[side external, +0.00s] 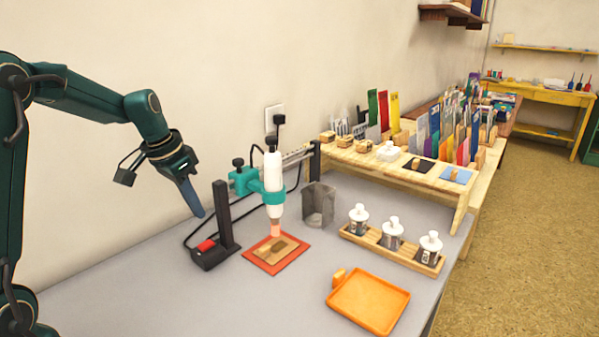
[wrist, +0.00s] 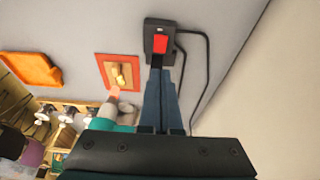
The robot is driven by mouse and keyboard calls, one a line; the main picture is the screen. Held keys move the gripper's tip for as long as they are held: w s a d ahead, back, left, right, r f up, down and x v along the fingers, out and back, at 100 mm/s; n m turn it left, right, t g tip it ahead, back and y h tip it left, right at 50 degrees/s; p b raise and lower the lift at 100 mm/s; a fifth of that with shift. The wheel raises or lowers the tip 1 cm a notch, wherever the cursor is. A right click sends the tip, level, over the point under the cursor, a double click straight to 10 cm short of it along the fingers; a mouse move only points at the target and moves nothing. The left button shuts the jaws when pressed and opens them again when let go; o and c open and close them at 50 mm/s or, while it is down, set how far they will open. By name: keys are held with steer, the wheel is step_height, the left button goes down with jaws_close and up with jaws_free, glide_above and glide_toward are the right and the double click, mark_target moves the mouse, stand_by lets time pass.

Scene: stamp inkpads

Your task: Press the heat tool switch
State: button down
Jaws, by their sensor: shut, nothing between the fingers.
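The red switch (side external: 206,245) sits on a black base (side external: 212,257) beside a dark upright post (side external: 226,215). In the wrist view the red switch (wrist: 160,42) shows just beyond my fingertips. My gripper (side external: 199,213) is shut and empty, pointing down, above and slightly left of the switch and apart from it in the side view. It also shows in the wrist view (wrist: 157,72), its fingers together. The white heat tool (side external: 273,185) hangs nozzle down in a teal clamp (side external: 245,181), over a wooden stamp piece (side external: 276,250) on a red-orange mat (side external: 259,267).
A grey cup (side external: 318,205) stands right of the heat tool. A wooden rack of white-capped bottles (side external: 392,234) and an orange tray (side external: 369,302) lie further right. Black cables (wrist: 206,75) run from the switch base. The grey table's front left is clear.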

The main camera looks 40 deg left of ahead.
mark_target(210, 241)
steer(key=x, duration=0.4)
steer(key=s+x, duration=0.1)
steer(key=x, duration=0.1)
steer(key=shift+f, duration=0.45)
steer(key=shift+f, duration=0.2)
steer(key=shift+w, duration=0.15)
steer(key=shift+w, duration=0.7)
